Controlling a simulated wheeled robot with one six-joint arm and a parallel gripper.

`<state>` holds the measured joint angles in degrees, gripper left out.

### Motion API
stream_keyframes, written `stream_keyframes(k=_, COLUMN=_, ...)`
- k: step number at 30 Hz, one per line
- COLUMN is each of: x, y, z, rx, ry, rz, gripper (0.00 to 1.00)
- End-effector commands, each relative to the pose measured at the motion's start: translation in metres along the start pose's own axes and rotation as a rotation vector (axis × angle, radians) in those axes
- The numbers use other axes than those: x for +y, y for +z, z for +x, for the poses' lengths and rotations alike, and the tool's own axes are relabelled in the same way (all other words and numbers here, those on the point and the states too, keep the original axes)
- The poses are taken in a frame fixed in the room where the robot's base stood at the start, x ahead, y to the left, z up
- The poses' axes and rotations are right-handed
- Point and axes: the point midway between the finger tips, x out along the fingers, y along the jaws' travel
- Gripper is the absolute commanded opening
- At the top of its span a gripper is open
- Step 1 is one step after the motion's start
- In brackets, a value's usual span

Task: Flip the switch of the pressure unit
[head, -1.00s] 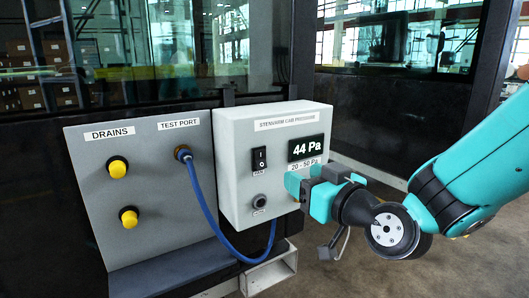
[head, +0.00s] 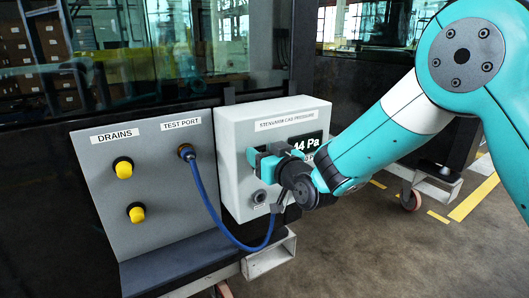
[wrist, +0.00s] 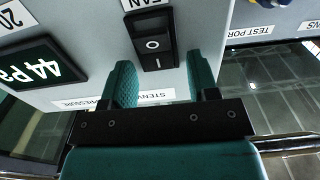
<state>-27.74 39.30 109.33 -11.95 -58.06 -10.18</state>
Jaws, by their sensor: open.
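The pressure unit (head: 232,150) is a pale grey box with a dark display (head: 310,142) partly covered by my arm; the visible end reads "4 Pa". Its black rocker switch (wrist: 152,42), marked O and I under a "FAN" label, shows in the wrist view, which is upside down. Which side of the rocker is pressed I cannot tell. In the head view my gripper hides the switch. My gripper (head: 257,159) is open and empty, close to the box front. In the wrist view its teal fingers (wrist: 160,72) lie to either side of the switch's lower end; contact is unclear.
Left of the unit, a grey panel (head: 95,190) carries two yellow drain knobs (head: 124,170) and a test port (head: 186,152). A blue hose (head: 206,205) loops from the port beneath the unit. A round fitting (head: 259,196) sits below my gripper. Open floor lies right.

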Motion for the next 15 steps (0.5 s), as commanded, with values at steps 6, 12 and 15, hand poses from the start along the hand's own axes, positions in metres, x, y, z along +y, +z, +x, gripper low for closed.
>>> stream_keyframes(k=6, x=0.0001, y=-0.0002, z=-0.0003, rx=0.000, ry=0.000, rz=0.000, gripper=0.29)
stream_keyframes(k=12, x=0.0000, y=0.0000, z=-0.0004, rx=0.001, ry=0.000, rz=0.000, gripper=0.05)
stream_keyframes(k=15, x=0.0000, y=0.0029, z=-0.0005, rx=0.011, ry=0.000, rz=0.000, gripper=0.05)
